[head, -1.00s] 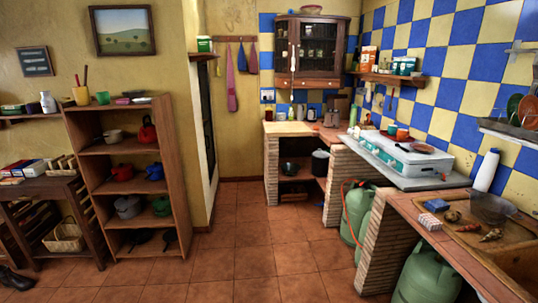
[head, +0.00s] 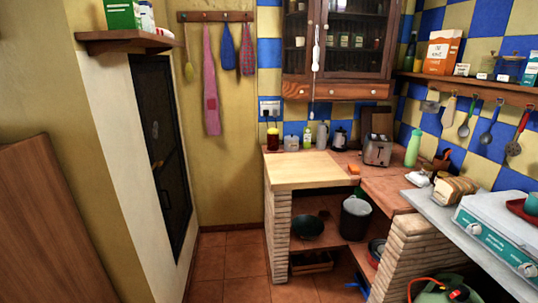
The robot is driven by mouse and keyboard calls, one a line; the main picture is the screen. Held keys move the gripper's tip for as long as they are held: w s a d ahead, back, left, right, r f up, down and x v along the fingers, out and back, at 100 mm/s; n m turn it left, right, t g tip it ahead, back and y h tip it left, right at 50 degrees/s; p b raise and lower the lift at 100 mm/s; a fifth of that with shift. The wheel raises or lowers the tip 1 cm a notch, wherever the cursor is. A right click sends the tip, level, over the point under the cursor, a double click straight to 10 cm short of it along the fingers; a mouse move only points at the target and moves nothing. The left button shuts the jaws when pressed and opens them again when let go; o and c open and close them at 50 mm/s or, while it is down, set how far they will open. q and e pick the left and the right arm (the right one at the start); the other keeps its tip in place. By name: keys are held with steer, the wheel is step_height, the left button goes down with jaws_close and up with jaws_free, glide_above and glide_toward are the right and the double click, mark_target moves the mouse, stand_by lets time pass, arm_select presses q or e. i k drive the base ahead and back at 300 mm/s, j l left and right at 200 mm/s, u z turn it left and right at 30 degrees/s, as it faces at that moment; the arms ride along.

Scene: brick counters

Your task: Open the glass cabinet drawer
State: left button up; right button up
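The glass cabinet (head: 340,38) hangs on the back wall, above the corner counter. It is dark wood with glass doors, and jars and cups show behind the glass. The cabinet drawer (head: 336,91) is a low wooden front along its bottom, with small light knobs. The drawer front looks flush with the cabinet, so it appears closed. A white utensil-like thing hangs in front of the cabinet doors. Neither of my grippers shows in the head view.
The brick corner counter (head: 310,168) with a wooden top stands below the cabinet, holding a toaster (head: 377,149) and bottles. A grey counter (head: 450,225) with a stove juts in at right. The tiled floor (head: 230,265) is clear ahead at left of the counter.

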mark_target(345, 91)
steer(key=i, duration=2.6)
